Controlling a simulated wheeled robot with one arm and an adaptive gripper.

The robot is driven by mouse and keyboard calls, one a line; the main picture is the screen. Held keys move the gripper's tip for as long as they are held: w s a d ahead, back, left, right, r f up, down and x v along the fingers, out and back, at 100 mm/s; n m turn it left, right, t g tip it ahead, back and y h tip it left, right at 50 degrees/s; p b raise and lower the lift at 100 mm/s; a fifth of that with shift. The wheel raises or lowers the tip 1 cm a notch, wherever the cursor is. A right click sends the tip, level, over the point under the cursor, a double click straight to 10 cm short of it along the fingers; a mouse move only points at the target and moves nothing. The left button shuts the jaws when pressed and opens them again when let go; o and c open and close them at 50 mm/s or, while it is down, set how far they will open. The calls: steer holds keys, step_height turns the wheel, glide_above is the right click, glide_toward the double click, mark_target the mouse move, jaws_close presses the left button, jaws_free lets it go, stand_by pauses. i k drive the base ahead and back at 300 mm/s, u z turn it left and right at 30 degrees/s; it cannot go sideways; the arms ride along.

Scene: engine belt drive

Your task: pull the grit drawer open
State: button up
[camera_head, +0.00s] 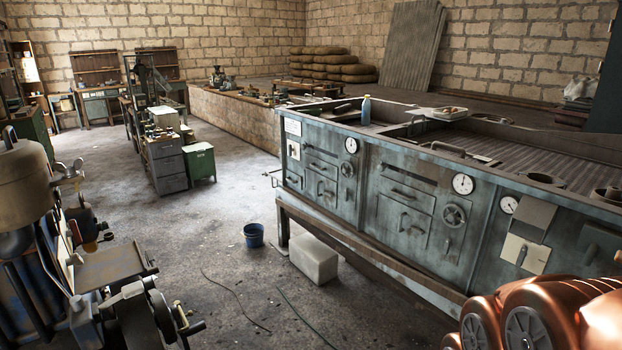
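A long worn teal-grey metal bench (345,225) runs along the right side, with drawer fronts in its face. The left section has a drawer front (321,168) with a handle. The middle section has an upper drawer front (407,192) with a handle and a lower front (404,222) with a curved handle. These fronts look closed and flush with the bench. I see no readable label that tells which one is the grit drawer. Copper-coloured links of my own arm fill the lower right corner and hide part of the bench. My gripper is not in view.
A blue bucket (254,235) and a pale block (314,259) sit on the floor before the bench. Cables (236,298) lie on the floor. A machine (100,270) stands at the lower left. The floor between is mostly clear. A blue bottle (366,110) stands on the bench.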

mark_target(293, 178)
steer(key=i, duration=2.2)
steer(key=u, duration=1.05)
steer(key=i, duration=1.9)
steer(key=u, duration=0.7)
